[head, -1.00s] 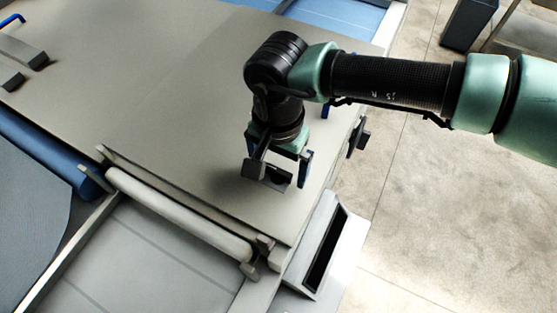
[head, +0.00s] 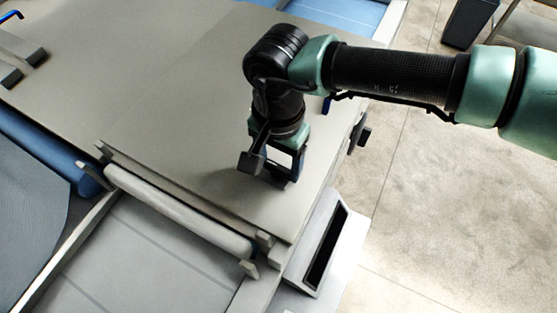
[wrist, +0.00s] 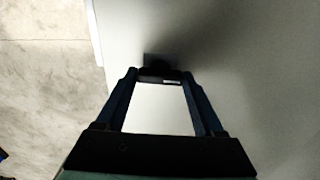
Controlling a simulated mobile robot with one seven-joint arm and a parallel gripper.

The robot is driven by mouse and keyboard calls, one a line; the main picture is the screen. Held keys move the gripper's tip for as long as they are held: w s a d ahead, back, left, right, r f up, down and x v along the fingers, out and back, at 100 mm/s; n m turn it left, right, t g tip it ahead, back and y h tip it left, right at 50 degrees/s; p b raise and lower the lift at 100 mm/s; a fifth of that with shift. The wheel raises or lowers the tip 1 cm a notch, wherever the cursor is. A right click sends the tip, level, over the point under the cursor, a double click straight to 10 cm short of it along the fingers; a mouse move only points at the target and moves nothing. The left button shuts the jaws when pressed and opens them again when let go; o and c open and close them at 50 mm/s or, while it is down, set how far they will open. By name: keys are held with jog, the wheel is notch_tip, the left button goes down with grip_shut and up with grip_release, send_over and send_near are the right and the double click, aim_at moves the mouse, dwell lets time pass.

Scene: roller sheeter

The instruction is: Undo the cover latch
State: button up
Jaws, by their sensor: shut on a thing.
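The cover (head: 170,90) is a broad grey-beige panel on the machine. My gripper (head: 283,178) is low over its right part, near the front right corner, pointing down. In the wrist view, the two dark blue fingers of my gripper (wrist: 160,78) close in on a small dark latch (wrist: 155,59) on the pale cover surface. My gripper is shut on the latch. In the head view the latch is mostly hidden by the fingers, so I cannot tell how far it is turned.
A pale roller (head: 180,212) runs along the cover's front edge. A grey box with a dark slot (head: 326,248) stands at the front right corner. A dark knob (head: 361,134) sticks out on the right side. Open concrete floor (head: 430,200) lies to the right.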

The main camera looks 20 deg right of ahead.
jog(key=m+b, duration=0.1)
jog(key=b, duration=0.1)
jog(key=m+b, duration=0.2)
jog(key=shift+f+m+b, duration=0.3)
jog(key=shift+b, duration=0.05)
jog(key=m+b, duration=0.5)
jog(key=shift+b, duration=0.35)
jog(key=m+b, duration=0.4)
jog(key=m, duration=0.1)
jog(key=shift+r, duration=0.15)
jog(key=shift+r+m+b, duration=0.15)
jog(key=shift+m+b, duration=1)
jog(key=shift+m, duration=0.65)
jog(key=o, duration=1.4)
